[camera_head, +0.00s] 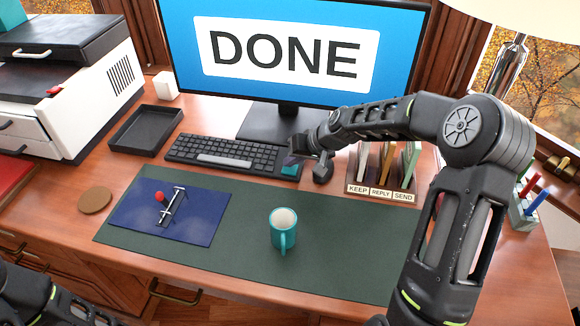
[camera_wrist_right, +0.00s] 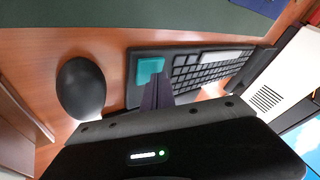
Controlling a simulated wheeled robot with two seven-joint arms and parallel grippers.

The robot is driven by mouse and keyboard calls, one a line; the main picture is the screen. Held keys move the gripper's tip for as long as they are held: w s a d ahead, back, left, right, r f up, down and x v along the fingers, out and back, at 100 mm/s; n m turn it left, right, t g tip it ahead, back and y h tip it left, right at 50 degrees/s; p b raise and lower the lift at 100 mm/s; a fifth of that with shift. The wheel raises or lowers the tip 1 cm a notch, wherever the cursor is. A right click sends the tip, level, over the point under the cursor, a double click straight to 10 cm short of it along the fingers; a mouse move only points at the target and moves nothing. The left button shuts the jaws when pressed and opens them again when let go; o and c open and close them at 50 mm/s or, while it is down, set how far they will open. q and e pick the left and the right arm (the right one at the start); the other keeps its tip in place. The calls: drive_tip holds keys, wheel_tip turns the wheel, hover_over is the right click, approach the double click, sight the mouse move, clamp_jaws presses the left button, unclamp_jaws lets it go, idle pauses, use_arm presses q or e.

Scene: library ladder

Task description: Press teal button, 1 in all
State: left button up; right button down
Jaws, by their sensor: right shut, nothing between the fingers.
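The teal button (camera_wrist_right: 149,68) is a large key at the end of the black keyboard (camera_wrist_right: 205,72). In the head view the teal button (camera_head: 289,171) shows at the keyboard's right end, partly covered by my gripper. My right gripper (camera_head: 292,160) is shut and empty, its fingers pointing down at the button. In the wrist view the right gripper's tips (camera_wrist_right: 157,84) overlap the button's edge; I cannot tell whether they touch it. The monitor (camera_head: 290,50) shows "DONE" on blue. My left arm shows at the lower left, its gripper out of view.
A black mouse (camera_head: 322,171) lies right of the keyboard, close to my right gripper. A teal mug (camera_head: 283,232) stands on the green mat (camera_head: 345,240). A letter sorter (camera_head: 382,190) stands to the right.

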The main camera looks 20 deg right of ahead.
sight(292, 169)
drive_tip(key=shift+r, duration=0.1)
idle(0.3)
drive_tip(key=shift+r+p, duration=0.35)
drive_tip(key=shift+r, duration=0.35)
drive_tip(key=shift+r+p, duration=1.4)
drive_tip(key=shift+r, duration=1.1)
